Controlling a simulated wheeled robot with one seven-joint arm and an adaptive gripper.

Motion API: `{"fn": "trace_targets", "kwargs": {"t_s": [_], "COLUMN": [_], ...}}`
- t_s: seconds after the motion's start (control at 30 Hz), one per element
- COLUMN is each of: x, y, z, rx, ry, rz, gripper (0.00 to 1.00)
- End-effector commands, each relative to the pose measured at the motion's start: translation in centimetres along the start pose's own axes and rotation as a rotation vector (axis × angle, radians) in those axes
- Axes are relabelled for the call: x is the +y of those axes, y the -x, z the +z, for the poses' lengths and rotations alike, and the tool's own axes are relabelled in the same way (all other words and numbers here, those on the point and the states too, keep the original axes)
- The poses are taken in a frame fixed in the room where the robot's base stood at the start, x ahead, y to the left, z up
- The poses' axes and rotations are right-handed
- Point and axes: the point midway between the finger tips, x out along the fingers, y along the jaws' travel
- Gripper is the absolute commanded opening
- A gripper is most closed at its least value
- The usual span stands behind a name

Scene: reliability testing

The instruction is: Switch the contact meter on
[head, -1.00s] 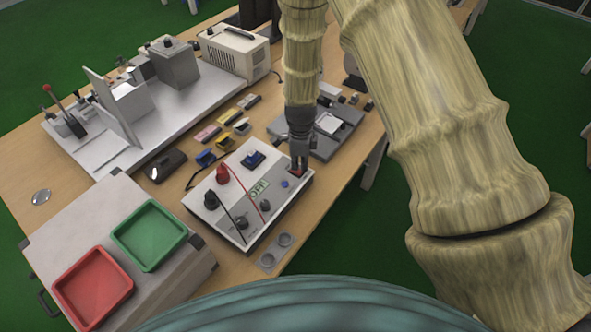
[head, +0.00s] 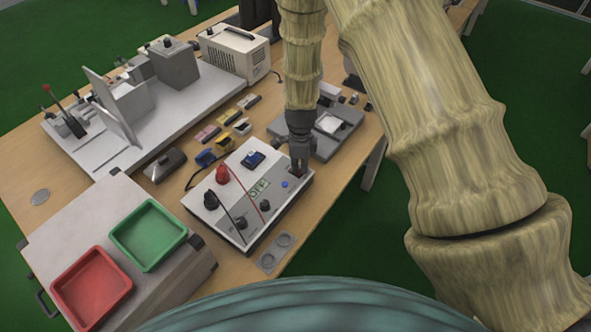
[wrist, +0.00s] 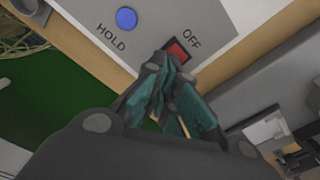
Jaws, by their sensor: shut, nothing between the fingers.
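My gripper (head: 299,171) is shut and empty, pointing down at the meter's right corner. In the wrist view the closed fingertips (wrist: 165,62) are right at the switch and hide part of it; I cannot tell whether they touch it.
A green tray (head: 183,239) and a red tray (head: 127,290) sit on a grey case at front left. A grey device (head: 345,138) stands just behind the meter. Several small coloured blocks lie behind it. A metal fixture (head: 60,150) is at back left.

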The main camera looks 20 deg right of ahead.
Motion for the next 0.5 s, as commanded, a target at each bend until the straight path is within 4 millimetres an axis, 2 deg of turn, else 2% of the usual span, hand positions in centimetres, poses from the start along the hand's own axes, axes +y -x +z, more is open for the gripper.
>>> {"fn": "trace_targets", "kwargs": {"t_s": [0.5], "x": [-0.01], "y": [-0.62], "z": [0.0], "rx": [0.0], "ry": [0.0], "rz": [0.0], "gripper": [0.0]}}
